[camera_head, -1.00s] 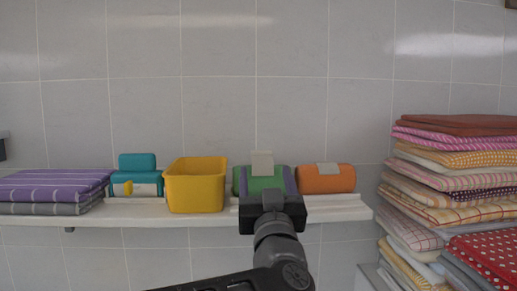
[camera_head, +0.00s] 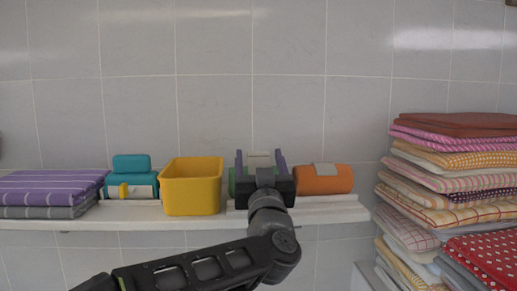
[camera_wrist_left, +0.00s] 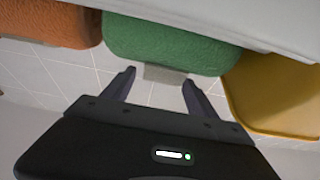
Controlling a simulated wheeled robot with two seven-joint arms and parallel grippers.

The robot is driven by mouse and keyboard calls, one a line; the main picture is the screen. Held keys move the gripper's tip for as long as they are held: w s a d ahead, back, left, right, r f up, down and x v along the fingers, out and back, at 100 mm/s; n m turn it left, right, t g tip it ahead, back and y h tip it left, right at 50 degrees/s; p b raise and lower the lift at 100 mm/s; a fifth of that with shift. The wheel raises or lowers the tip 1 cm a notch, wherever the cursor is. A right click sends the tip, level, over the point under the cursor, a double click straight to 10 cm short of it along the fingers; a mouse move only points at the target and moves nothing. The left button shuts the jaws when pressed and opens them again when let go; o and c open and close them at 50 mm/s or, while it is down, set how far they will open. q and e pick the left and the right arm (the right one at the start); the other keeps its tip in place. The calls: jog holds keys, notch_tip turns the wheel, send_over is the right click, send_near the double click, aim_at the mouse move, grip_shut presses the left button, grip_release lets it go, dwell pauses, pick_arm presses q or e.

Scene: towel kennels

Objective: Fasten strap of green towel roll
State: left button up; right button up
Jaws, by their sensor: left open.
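The green towel roll (camera_head: 232,182) lies on the wall shelf between the yellow bin and the orange roll, mostly hidden behind my left gripper (camera_head: 260,154). Its light grey strap (camera_head: 260,160) shows at the top of the roll, between the two raised fingers. My left gripper is open and empty. In the left wrist view the green roll (camera_wrist_left: 172,42) is ahead of the open gripper (camera_wrist_left: 158,77), and the end of the grey strap (camera_wrist_left: 165,73) sits between the fingertips, with no clear contact. Whether the strap is attached at that end cannot be told. My right gripper is not in view.
The orange roll (camera_head: 337,184) with a grey strap stands close on the right, the yellow bin (camera_head: 192,190) close on the left. Teal items (camera_head: 131,165) and folded purple towels (camera_head: 50,186) lie farther left on the white shelf (camera_head: 150,219). A tall towel stack (camera_head: 450,170) rises at the right.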

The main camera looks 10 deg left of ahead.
pick_arm(q)
jog(key=shift+x, duration=1.05)
jog(key=shift+c, duration=0.2)
